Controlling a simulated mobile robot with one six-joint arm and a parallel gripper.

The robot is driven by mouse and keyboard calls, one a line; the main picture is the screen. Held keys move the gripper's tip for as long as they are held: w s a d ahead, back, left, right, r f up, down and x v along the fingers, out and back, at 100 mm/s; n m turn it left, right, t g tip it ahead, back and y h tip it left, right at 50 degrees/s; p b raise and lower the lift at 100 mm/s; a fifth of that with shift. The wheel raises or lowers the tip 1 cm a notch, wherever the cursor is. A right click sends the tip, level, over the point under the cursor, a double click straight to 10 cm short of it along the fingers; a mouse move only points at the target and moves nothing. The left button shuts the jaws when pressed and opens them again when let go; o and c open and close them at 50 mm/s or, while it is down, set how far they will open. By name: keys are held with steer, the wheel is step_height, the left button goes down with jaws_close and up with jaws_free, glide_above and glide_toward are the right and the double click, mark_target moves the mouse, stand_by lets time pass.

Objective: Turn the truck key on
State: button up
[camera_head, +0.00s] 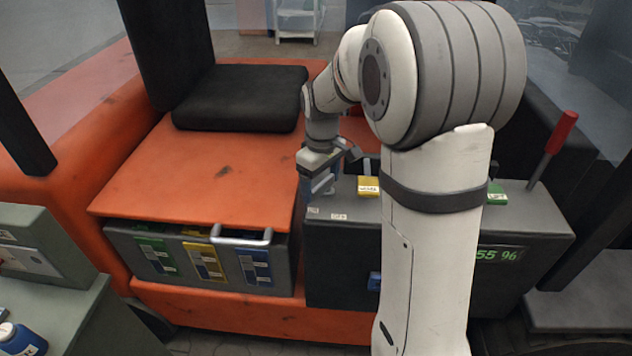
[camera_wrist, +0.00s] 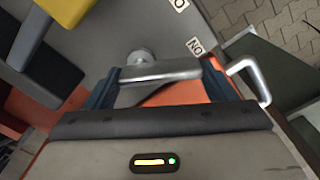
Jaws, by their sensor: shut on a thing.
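The truck key shows in the wrist view as a grey metal bar (camera_wrist: 160,73) on a round silver stub on the dark console top. My gripper (camera_wrist: 162,82) is shut on this bar, with a blue finger at each end. Two small white labels lie beside the key; the nearer one (camera_wrist: 194,47) seems to read ON, and the other (camera_wrist: 179,4) is cut off by the frame edge. Which label the key points at cannot be told. In the head view my gripper (camera_head: 318,188) points down at the console's left edge and hides the key.
The dark console (camera_head: 430,237) carries a yellow block (camera_head: 368,187), a green block (camera_head: 496,194) and a red-handled lever (camera_head: 553,143). A black seat (camera_head: 240,97) stands behind.

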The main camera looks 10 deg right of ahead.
steer(key=m, duration=0.2)
steer(key=w+m, duration=0.1)
steer(key=m, duration=0.1)
steer(key=shift+w+a+r+m, duration=0.1)
steer(key=shift+r+m, duration=0.05)
steer(key=shift+m, duration=0.15)
stand_by(0.5)
steer(key=o, duration=1)
step_height(320, 180, up, 8)
steer(key=shift+f, duration=0.2)
